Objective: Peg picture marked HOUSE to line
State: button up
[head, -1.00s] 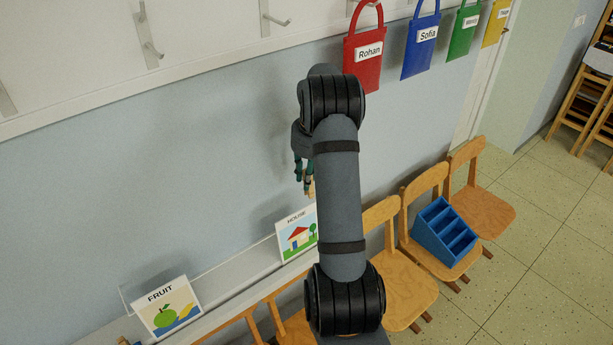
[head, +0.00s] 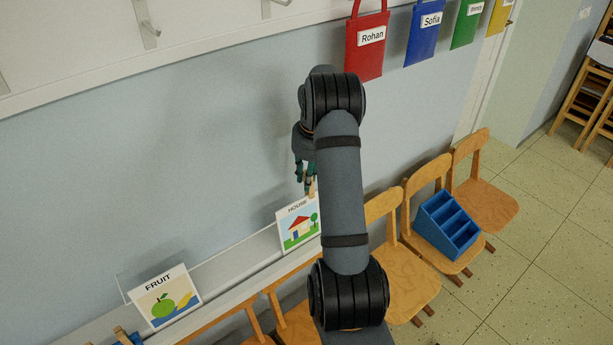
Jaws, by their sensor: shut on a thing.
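The picture marked HOUSE (head: 298,224), a white card with a red-roofed house, leans upright on the narrow ledge at the wall, its right edge partly behind my arm. My gripper (head: 305,182) is just above the card's top right edge, pointing down, partly hidden by my arm. It is shut on a small wooden peg (head: 312,187). The peg's lower end meets the card's top edge in the picture; I cannot tell whether it touches or grips the card. No line is visible.
A FRUIT picture (head: 165,297) stands further left on the ledge (head: 222,284). Wooden chairs (head: 413,280) line the wall, one bearing a blue compartment box (head: 447,225). Named bags, including red Rohan (head: 366,55), hang above right.

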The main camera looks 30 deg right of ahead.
aim_at(308, 195)
jog(key=f+b, duration=0.3)
jog(key=b, duration=0.1)
jog(key=shift+s+f, duration=0.25)
jog(key=shift+s+f, duration=0.1)
dwell(0.6)
jog(key=o, duration=0.8)
jog(key=shift+o, duration=0.8)
jog(key=shift+o, duration=1.4)
jog(key=shift+r, duration=0.2)
jog(key=shift+s+r+p, duration=0.2)
jog(key=shift+r+p, duration=0.8)
jog(key=shift+r, duration=0.65)
jog(key=shift+s+r+p, duration=0.2)
jog(key=shift+r+p, duration=0.75)
jog(key=shift+r, duration=0.75)
